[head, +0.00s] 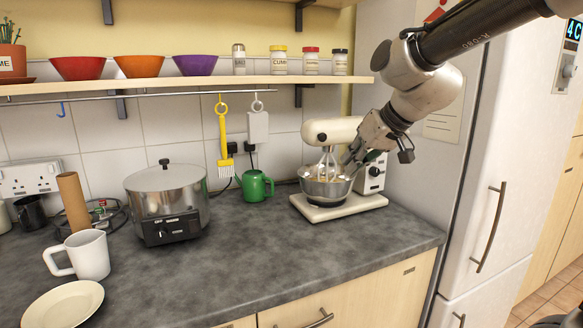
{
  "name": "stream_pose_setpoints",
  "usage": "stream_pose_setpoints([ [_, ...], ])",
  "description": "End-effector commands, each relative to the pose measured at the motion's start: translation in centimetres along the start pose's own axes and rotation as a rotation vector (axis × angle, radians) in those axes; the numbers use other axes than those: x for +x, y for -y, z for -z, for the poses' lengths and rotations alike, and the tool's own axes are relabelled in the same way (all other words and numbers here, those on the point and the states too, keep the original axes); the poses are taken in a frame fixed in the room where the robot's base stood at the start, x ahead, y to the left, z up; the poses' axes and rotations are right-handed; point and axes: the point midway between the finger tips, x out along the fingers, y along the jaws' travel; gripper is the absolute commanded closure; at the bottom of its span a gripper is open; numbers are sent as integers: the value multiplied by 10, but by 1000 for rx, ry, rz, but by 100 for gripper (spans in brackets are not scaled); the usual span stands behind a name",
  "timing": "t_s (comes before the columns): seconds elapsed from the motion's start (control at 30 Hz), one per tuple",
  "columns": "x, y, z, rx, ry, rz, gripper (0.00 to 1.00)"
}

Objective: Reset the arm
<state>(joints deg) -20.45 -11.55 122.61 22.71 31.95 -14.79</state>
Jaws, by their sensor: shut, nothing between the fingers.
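My arm reaches in from the upper right. My gripper (349,160) is shut, with nothing seen between its fingers. It points down and left at the cream stand mixer (334,130), close to the right side of the metal mixing bowl (326,188). The whisk (327,163) hangs down into the bowl. I cannot tell whether my fingers touch the bowl or the mixer. My gripper and wrist hide part of the mixer's right side.
A green mug (257,187) and a steel cooker pot (168,200) stand left of the mixer. A shelf (200,82) with bowls and jars runs above. The fridge (490,170) stands close on the right. The counter front (300,240) is clear.

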Motion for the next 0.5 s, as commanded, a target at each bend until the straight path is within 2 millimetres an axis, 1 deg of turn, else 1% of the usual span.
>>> stream_pose_setpoints([
  [0.03, -18, -15, -37, 30, 76, -32, 100],
  [0.07, -28, -24, -58, 49, 122, -54, 100],
  [0.1, -43, -36, -87, 74, 179, -88, 100],
  [0.17, -66, -53, -129, 113, 255, -144, 100],
  [0.2, -82, -64, -155, 137, 294, -185, 100],
  [0.27, -105, -79, -192, 168, 339, -244, 100],
  [0.3, -119, -87, -213, 185, 358, -282, 100],
  [0.33, -129, -93, -227, 193, 363, -307, 100],
  [0.4, -144, -101, -246, 208, 342, -349, 100],
  [0.5, -158, -105, -252, 239, 287, -376, 100],
])
